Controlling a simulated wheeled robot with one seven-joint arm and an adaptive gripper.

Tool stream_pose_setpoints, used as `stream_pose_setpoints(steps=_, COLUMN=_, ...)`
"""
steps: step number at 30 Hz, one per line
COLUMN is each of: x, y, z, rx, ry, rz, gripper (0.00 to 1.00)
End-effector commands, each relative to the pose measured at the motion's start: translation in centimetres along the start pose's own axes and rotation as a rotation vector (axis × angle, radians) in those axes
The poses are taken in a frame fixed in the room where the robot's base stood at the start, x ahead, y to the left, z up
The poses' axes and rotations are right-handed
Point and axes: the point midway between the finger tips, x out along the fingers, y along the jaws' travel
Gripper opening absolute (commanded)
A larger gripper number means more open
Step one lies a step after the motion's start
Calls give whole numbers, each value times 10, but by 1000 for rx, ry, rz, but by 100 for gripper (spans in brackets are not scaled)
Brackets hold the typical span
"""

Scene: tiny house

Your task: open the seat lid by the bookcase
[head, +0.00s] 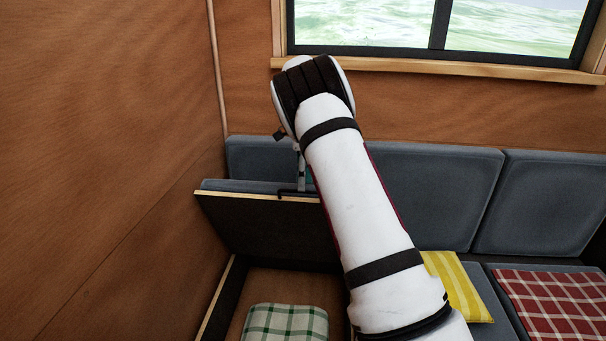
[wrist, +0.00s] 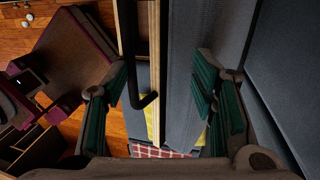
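The seat lid (head: 262,222) is raised and tilted at the left end of the bench, its dark underside facing me and its grey cushion behind. Below it the seat box (head: 262,285) stands open, with a green-checked cloth item (head: 286,322) inside. My gripper (head: 300,170) is at the lid's upper edge, mostly hidden behind my arm. In the wrist view my gripper's (wrist: 160,85) green-padded fingers are wide apart, with the lid's edge (wrist: 158,50) and grey cushion between them. A black hooked handle (wrist: 146,100) on the lid also lies between them. Contact with the fingers is unclear.
A wooden wall (head: 100,150) stands close on the left. Grey backrest cushions (head: 440,195) line the back under a window (head: 400,25). A yellow pillow (head: 458,285) and a red-checked pillow (head: 550,300) lie on the seats at the right.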

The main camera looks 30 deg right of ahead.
Motion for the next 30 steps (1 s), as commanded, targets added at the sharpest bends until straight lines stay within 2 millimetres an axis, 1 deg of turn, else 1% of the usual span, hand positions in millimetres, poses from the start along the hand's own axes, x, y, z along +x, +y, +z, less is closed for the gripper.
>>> stream_pose_setpoints(steps=1, x=8, y=-4, z=-2, rx=2, ry=5, rz=-3, gripper=33)
stream_pose_setpoints(steps=8, x=6, y=-4, z=-2, rx=1, ry=6, rz=-5, gripper=33)
stream_pose_setpoints(steps=11, x=1, y=-5, z=-1, rx=1, ry=5, rz=-7, gripper=29)
stream_pose_setpoints(steps=14, x=-12, y=-5, z=-1, rx=1, ry=5, rz=-10, gripper=29)
stream_pose_setpoints(steps=19, x=-49, y=-4, z=-1, rx=0, ry=3, rz=-11, gripper=29)
stream_pose_setpoints(steps=24, x=-80, y=-3, z=-1, rx=0, ry=1, rz=-7, gripper=29)
stream_pose_setpoints(steps=27, x=-94, y=-2, z=-1, rx=0, ry=1, rz=-7, gripper=29)
stream_pose_setpoints(steps=30, x=-104, y=-2, z=-1, rx=0, ry=1, rz=-6, gripper=29)
